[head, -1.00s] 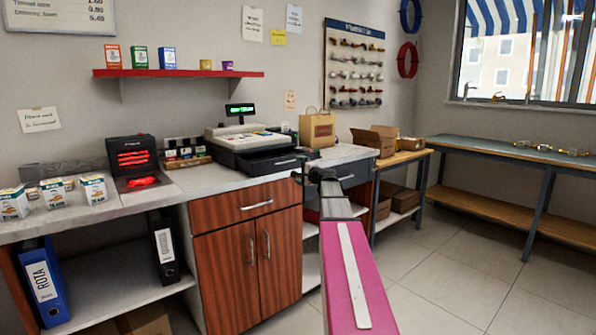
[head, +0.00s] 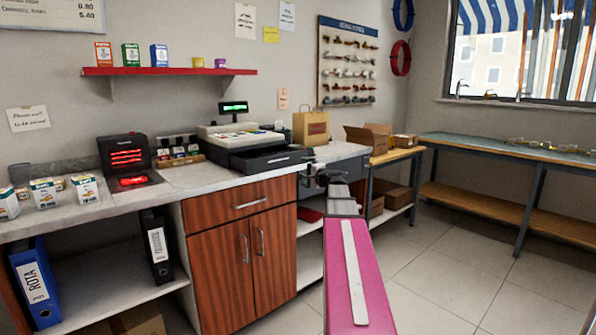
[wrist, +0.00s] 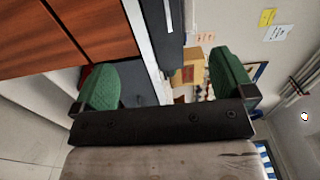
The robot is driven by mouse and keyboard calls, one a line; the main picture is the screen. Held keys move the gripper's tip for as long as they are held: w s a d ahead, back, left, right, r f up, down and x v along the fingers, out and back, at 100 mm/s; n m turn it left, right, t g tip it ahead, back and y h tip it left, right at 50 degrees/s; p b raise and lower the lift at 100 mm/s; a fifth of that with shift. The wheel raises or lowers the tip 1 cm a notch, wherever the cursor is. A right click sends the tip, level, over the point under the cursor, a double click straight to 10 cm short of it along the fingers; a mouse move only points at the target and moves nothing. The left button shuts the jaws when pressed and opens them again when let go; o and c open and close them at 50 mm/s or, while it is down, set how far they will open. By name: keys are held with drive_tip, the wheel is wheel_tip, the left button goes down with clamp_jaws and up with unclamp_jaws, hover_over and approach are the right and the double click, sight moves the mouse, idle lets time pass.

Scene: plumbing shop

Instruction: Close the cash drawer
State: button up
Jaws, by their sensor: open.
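The cash register (head: 228,134) stands on the counter with a green-lit display. Its black cash drawer (head: 280,160) sticks out from under it towards the room, with a small light handle mark on its front. In the wrist view the dark drawer (wrist: 166,30) shows at top centre, beyond my fingers, with the picture turned on its side. My gripper (head: 322,174) is just off the counter's front edge, right of and nearer than the drawer front, apart from it. In the wrist view my gripper (wrist: 165,84) has its green fingers wide apart with nothing between them.
A paper bag (head: 310,127) stands behind the drawer's right end. A wooden cabinet (head: 240,250) is below. The tiled floor (head: 440,270) at right is clear.

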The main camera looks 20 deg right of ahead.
sight(265, 165)
drive_tip(key=shift+v, duration=1.5)
drive_tip(key=shift+a, duration=0.2)
drive_tip(key=c, duration=0.6)
drive_tip(key=a, duration=0.2)
drive_tip(key=w+a, duration=0.1)
drive_tip(key=a, duration=0.1)
drive_tip(key=c, duration=1.1)
drive_tip(key=a, duration=0.2)
drive_tip(key=w+a, duration=0.1)
drive_tip(key=a, duration=0.1)
drive_tip(key=shift+w+a, duration=0.1)
drive_tip(key=shift+a, duration=0.05)
clamp_jaws()
drive_tip(key=x, duration=1.4)
drive_tip(key=shift+a, duration=0.1)
